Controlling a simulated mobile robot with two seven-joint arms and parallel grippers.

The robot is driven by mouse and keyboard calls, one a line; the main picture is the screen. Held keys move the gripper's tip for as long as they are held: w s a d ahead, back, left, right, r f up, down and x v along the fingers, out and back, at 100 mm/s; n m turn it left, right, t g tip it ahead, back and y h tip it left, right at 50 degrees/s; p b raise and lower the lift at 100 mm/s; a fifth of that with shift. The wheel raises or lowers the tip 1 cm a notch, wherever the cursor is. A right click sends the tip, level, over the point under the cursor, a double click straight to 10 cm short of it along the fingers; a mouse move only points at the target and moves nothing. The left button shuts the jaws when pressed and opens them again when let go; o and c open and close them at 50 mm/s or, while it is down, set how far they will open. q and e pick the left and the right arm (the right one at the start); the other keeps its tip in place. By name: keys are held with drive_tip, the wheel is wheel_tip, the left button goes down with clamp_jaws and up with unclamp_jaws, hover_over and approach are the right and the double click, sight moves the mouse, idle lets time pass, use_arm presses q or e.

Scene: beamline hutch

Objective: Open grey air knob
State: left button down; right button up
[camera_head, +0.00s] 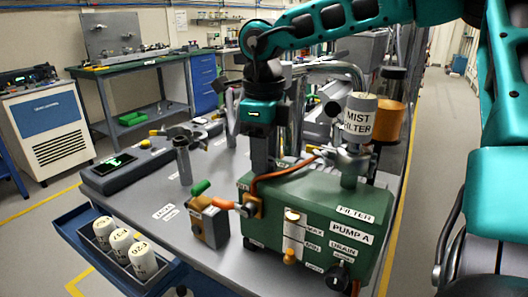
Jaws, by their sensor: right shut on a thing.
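The green pump (338,238) labelled PUMP A stands at the right of the grey bench. My right gripper (262,174) comes down from above, its dark fingers over the pump's back left corner. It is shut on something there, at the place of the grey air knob. The knob itself is hidden by the fingers, so I cannot tell how far it is turned. An orange hose (285,172) runs close by the fingertips to a brass fitting (250,206) on the pump's left side. My left gripper is not in view.
A small box (208,224) with green and orange parts stands left of the pump. A blue tray (78,226) holds several white containers. Bare bench lies between.

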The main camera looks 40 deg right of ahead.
drive_tip(key=n, duration=0.5)
drive_tip(key=shift+n, duration=0.4)
drive_tip(key=n, duration=0.6)
drive_tip(key=shift+s+a, duration=0.1)
drive_tip(key=n, duration=0.3)
drive_tip(key=shift+r, duration=0.1)
drive_tip(key=n, duration=0.3)
drive_tip(key=shift+n+p, duration=0.4)
drive_tip(key=n, duration=0.4)
drive_tip(key=shift+s+n+p, duration=0.1)
drive_tip(key=shift+n+p, duration=0.2)
drive_tip(key=shift+n, duration=0.1)
drive_tip(key=o, duration=1)
